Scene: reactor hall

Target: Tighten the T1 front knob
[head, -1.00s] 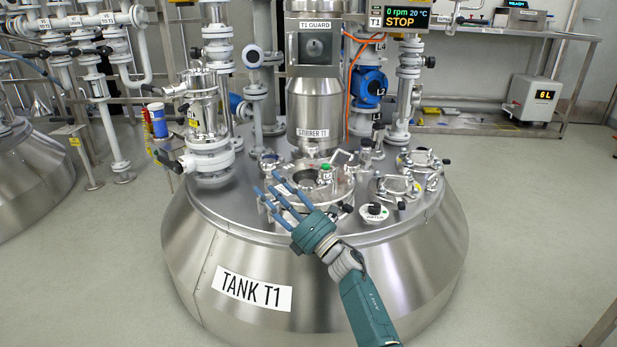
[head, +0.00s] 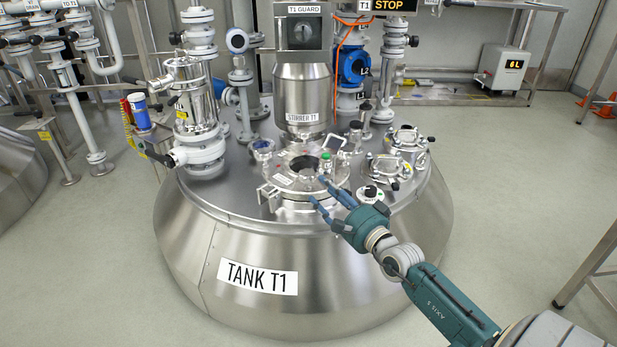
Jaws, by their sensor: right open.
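Tank T1 (head: 330,270) is a wide steel vessel labelled "TANK T1". On its top, a round manhole (head: 303,176) has a dark opening, a metal rim and a green-capped fitting (head: 325,160) beside it. My right gripper (head: 320,193) is at the manhole's front right edge, with its blue fingers spread and nothing between them. The front knob cannot be made out clearly; the fingers cover part of the front rim. I cannot tell whether they touch it. My left gripper is not in view.
The stirrer column (head: 303,95) stands behind the manhole. A dark-knobbed fitting (head: 370,193) sits close right of the fingers, with clamped ports (head: 387,168) beyond. A white valve assembly (head: 198,120) rises at left. The tank's front slope is clear.

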